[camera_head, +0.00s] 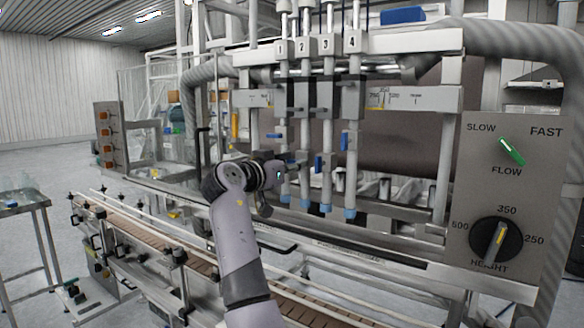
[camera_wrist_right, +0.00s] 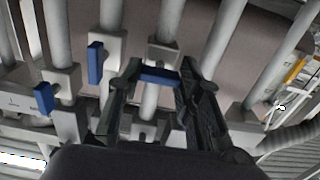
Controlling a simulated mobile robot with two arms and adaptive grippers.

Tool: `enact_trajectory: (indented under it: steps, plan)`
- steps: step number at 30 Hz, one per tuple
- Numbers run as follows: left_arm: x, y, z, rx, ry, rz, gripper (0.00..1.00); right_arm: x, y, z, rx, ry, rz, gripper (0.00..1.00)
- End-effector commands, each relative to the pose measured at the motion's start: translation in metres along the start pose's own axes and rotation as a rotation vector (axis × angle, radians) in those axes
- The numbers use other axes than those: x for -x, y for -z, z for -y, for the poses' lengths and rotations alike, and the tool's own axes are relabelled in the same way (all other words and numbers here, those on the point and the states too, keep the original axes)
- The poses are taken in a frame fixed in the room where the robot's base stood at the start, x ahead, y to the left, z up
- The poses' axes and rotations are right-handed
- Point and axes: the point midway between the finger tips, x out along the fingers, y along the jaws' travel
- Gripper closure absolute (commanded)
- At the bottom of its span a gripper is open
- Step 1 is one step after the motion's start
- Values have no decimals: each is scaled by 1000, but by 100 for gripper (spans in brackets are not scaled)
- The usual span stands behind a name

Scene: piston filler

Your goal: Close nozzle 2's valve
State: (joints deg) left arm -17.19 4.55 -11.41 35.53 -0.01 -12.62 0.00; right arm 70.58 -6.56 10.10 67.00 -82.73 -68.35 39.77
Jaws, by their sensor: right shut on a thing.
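Four numbered nozzles hang from the filler. In the head view my right gripper (camera_head: 290,164) reaches across nozzle 1 to nozzle 2 (camera_head: 305,180). Its hold is partly hidden there. In the right wrist view the gripper (camera_wrist_right: 158,82) has its fingers at both ends of nozzle 2's blue valve handle (camera_wrist_right: 158,76), which lies crosswise to its pipe. Nozzle 1's blue handle (camera_head: 273,135) also lies crosswise. The handles of nozzle 3 (camera_head: 318,165) and nozzle 4 (camera_head: 343,141) lie along their pipes. My left gripper is out of view.
A conveyor (camera_head: 140,235) with rails runs below the nozzles. A control panel (camera_head: 470,180) with flow and height dials stands at the right. Neighbouring nozzle pipes stand close on both sides of the right gripper. A small table (camera_head: 25,200) is at the far left.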

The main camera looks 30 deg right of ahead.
Motion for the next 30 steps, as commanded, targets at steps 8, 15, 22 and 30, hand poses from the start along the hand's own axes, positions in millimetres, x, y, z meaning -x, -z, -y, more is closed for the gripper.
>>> enact_trajectory:
  steps: [8,15,22,30]
  plan:
    - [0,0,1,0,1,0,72,0,0,0,-9,1,2,95]
    - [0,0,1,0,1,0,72,0,0,0,-8,1,1,60]
    - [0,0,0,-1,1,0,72,0,0,0,-7,1,1,47]
    - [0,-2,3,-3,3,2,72,1,0,0,-7,1,0,47]
